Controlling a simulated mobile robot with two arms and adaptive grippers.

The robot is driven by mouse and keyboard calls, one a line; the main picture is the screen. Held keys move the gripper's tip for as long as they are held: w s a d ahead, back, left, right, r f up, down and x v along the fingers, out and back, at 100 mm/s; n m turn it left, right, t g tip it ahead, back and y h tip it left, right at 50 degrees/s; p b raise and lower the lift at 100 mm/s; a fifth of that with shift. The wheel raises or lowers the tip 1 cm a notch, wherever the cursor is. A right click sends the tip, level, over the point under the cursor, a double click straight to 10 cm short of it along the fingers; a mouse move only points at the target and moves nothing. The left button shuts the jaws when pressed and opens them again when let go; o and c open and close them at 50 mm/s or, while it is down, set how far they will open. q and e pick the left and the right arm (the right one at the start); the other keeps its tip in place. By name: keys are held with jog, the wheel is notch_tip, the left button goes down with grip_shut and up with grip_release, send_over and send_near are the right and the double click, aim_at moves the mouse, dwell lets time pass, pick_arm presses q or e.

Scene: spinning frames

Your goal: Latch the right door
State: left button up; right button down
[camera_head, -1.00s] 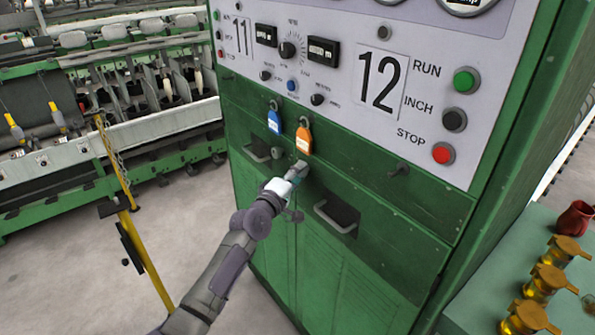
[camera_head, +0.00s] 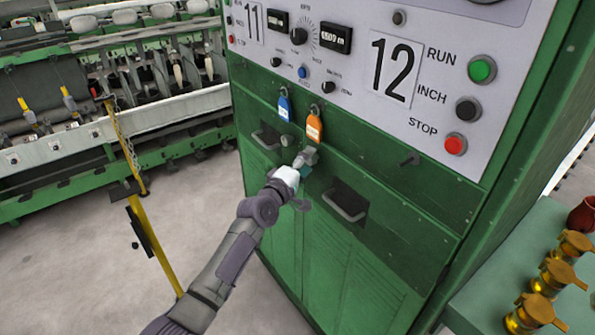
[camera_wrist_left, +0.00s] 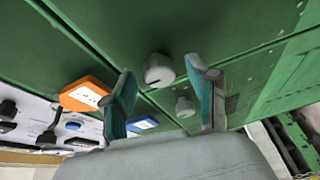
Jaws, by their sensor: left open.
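The green cabinet's right door (camera_head: 345,262) has a recessed handle (camera_head: 345,205) and looks closed. A round grey knob with a slot (camera_wrist_left: 159,70) sits at the door seam in the left wrist view. My left gripper (camera_head: 307,163) is open in front of the cabinet, just below the orange padlock tag (camera_head: 314,127). In the wrist view its fingers (camera_wrist_left: 160,78) stand either side of the slotted knob, with gaps visible. A second knob (camera_wrist_left: 185,106) lies beyond; the left knob (camera_head: 287,140) also shows in the head view. My right gripper is out of view.
A blue tag (camera_head: 284,109) hangs beside the orange one. The control panel (camera_head: 393,68) with buttons is above. A green table (camera_head: 520,240) with brass pots (camera_head: 548,277) stands at right. A yellow post with chain (camera_head: 150,240) stands left on open floor.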

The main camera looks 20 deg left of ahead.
pick_arm(q)
jog(key=v, duration=1.1)
jog(key=shift+s, duration=0.25)
jog(key=shift+a, duration=0.1)
notch_tip(320, 180, down, 21)
jog(key=s+m+g+y+b, duration=0.2)
jog(key=s+g, duration=0.1)
jog(key=g, duration=0.1)
jog(key=s+a+f+m+g+b, duration=0.1)
jog(key=s+f, duration=0.3)
jog(key=f, duration=0.3)
jog(key=s+f+m+g+y, duration=0.15)
jog(key=s+f, duration=0.25)
jog(key=f, duration=0.4)
jog(key=s+a+f+m+g+b, duration=0.1)
jog(key=s+f+m+g, duration=0.1)
jog(key=s+f, duration=0.35)
jog(key=s+f+m+g+b, duration=0.1)
jog(key=s+f+m+g, duration=0.1)
jog(key=s+f, duration=0.6)
jog(key=s+f+m+g+y+b, duration=0.1)
jog(key=s+f+m+g, duration=0.2)
jog(key=s+f, duration=0.5)
jog(key=s+f+m+g+b, duration=0.1)
jog(key=s+f+m+g, duration=0.2)
jog(key=s+f, duration=0.5)
jog(key=s+a+m, duration=0.1)
jog(key=s, duration=1.2)
jog(key=shift+s+f, duration=0.15)
jog(key=shift+f, duration=0.2)
